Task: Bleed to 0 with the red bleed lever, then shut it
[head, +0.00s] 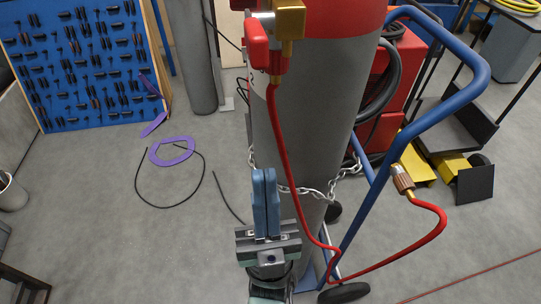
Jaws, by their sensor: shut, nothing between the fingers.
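A red lever-like part (256,40) hangs on the left side of a brass valve block (291,20) near the top of a grey cylinder (315,110) with a red shoulder. I take it for the bleed lever; whether it is open or shut I cannot tell. No readable gauge face shows. My gripper (265,173) points up in front of the cylinder's lower half, below the red lever in the picture and apart from it. Its two blue fingers are together and hold nothing.
A red hose (282,150) runs from the valve down the cylinder to a brass fitting (402,180) at right. A chain (300,190) crosses the cylinder. A blue hand truck (440,112) frames the right side. Purple pieces (172,150) and a dark cable lie on the open floor at left.

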